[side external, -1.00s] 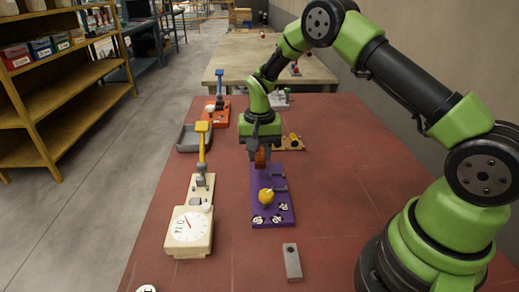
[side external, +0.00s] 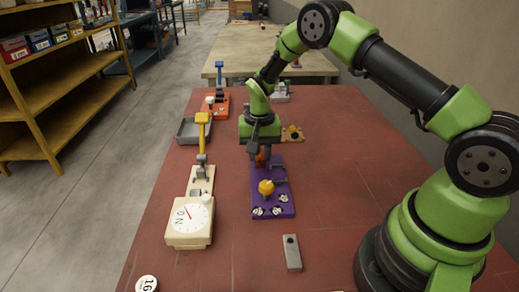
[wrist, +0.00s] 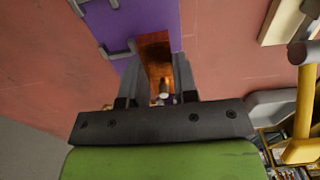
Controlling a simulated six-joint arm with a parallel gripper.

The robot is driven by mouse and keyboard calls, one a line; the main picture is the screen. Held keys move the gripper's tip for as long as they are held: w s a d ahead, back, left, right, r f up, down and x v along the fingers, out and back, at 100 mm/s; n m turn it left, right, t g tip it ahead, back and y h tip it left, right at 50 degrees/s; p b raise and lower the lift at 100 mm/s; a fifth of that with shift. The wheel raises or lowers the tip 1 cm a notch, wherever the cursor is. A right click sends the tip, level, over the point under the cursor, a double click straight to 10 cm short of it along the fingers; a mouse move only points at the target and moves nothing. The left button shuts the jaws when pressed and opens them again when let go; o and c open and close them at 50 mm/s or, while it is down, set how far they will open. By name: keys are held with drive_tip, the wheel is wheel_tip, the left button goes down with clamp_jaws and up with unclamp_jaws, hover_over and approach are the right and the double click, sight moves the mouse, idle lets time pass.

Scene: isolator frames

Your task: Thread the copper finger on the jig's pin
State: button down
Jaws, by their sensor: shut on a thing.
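The copper finger (side external: 263,157) is an orange-brown piece between the jaws of my gripper (side external: 259,148), which points down over the far end of the purple board (side external: 272,208). In the wrist view my gripper (wrist: 158,68) is shut on the copper finger (wrist: 154,50). A small pale pin (wrist: 163,89) shows at the near end of the finger, between the jaws. I cannot tell whether the finger is around it or only beside it. The purple board (wrist: 150,15) shows beyond the jaws. The finger's lower end is mostly hidden in the side view.
Left stands a cream box with a dial (side external: 190,222) and a yellow lever (side external: 202,135). A wooden plate (side external: 298,139) lies behind right, a grey bar (side external: 291,253) in front.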

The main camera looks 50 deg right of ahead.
drive_tip(key=shift+f, duration=1)
drive_tip(key=c, duration=0.8)
unclamp_jaws()
drive_tip(key=shift+s+d, duration=0.1)
drive_tip(key=shift+c, duration=0.3)
drive_tip(key=shift+c, duration=0.4)
drive_tip(key=shift+r, duration=0.2)
drive_tip(key=shift+o, duration=0.7)
wheel_tip(320, 180, up, 10)
drive_tip(key=shift+f, duration=0.25)
drive_tip(key=shift+r, duration=0.1)
